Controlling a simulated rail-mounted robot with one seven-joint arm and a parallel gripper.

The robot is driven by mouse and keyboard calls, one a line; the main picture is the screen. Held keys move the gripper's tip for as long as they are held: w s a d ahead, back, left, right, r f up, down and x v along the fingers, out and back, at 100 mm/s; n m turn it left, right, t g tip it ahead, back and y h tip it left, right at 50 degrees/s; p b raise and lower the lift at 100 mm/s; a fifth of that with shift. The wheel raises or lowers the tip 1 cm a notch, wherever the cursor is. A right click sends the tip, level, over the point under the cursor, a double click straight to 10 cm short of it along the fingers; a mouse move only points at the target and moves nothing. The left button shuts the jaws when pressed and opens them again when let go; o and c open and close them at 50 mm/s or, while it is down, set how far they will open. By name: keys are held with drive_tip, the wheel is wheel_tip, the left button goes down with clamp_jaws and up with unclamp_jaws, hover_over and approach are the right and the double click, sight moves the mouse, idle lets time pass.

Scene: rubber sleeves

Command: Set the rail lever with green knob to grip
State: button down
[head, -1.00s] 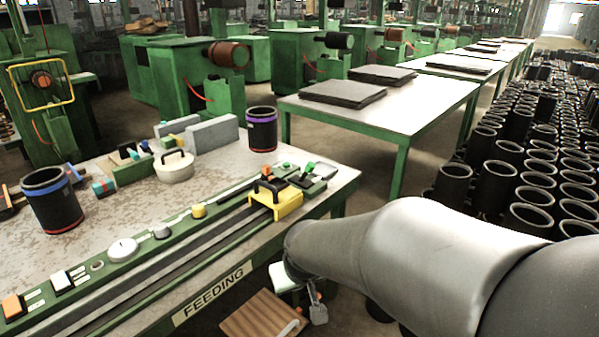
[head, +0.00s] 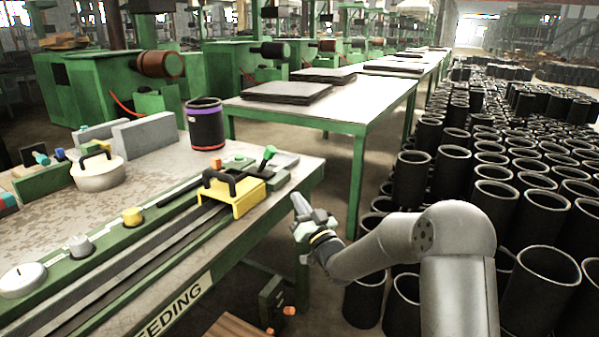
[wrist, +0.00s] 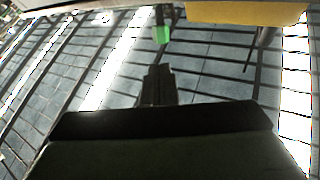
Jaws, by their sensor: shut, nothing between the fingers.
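The rail lever has a green knob (head: 269,152) on a short dark stem at the right end of the green rail on the workbench. In the head view the stem leans up and to the right. My gripper (head: 300,203) is shut and empty, off the right front edge of the bench, to the right of and lower in the picture than the knob. In the wrist view the dark closed fingers (wrist: 159,80) point towards a bright green piece (wrist: 161,35) that looks like the knob, with a gap between them.
A yellow carriage (head: 232,197) with a black handle sits on the rail left of the lever; a yellow part shows in the wrist view (wrist: 245,13). A black sleeve (head: 206,126) stands behind. Many black sleeves (head: 493,204) fill the floor at right. Aisle floor is free beyond the bench end.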

sight(273, 156)
drive_tip(key=shift+r, duration=0.1)
idle(0.3)
drive_tip(key=x, duration=1.4)
drive_tip(key=shift+s, duration=0.1)
drive_tip(key=shift+d+r, duration=0.15)
drive_tip(key=shift+r, duration=0.05)
